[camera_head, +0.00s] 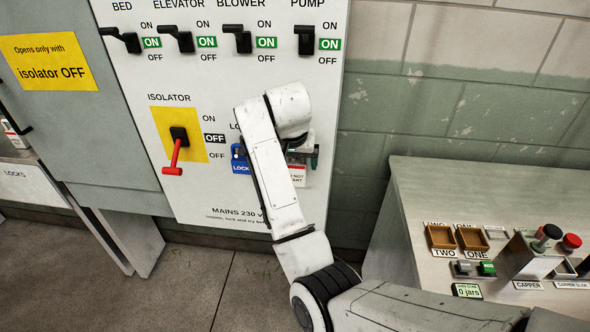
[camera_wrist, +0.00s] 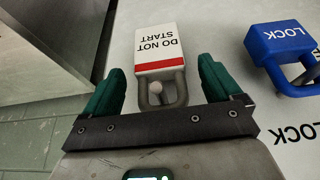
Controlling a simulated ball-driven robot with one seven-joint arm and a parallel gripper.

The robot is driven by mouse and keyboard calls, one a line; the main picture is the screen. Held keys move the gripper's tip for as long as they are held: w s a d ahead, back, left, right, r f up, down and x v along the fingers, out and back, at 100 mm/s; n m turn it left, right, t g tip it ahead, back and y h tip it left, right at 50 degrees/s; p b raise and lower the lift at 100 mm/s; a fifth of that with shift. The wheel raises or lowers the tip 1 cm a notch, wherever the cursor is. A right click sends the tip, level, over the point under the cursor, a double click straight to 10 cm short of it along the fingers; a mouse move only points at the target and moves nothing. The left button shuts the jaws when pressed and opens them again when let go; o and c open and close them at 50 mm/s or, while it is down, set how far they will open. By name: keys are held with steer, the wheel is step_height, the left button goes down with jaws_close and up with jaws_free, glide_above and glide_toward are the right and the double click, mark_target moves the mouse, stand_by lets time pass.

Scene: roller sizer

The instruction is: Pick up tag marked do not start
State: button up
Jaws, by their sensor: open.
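The tag (camera_wrist: 158,45) is white with a red band and reads DO NOT START. In the wrist view it appears upside down, with a grey loop (camera_wrist: 172,97) around a small pale round peg. My gripper (camera_wrist: 161,72) is open, its two green fingers on either side of the tag's banded end and loop, with gaps showing. In the head view the tag (camera_head: 298,175) is partly visible on the white panel, just below my gripper (camera_head: 302,158); my arm hides part of it.
A blue padlock marked LOCK (camera_wrist: 292,55) hangs beside the tag. The isolator's red handle (camera_head: 172,170) is left of my arm on the panel (camera_head: 192,80). A control desk (camera_head: 420,190) stands at the right. Floor is clear at lower left.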

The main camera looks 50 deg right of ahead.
steer(key=shift+x, duration=0.75)
steer(key=c, duration=1.2)
steer(key=shift+r, duration=0.1)
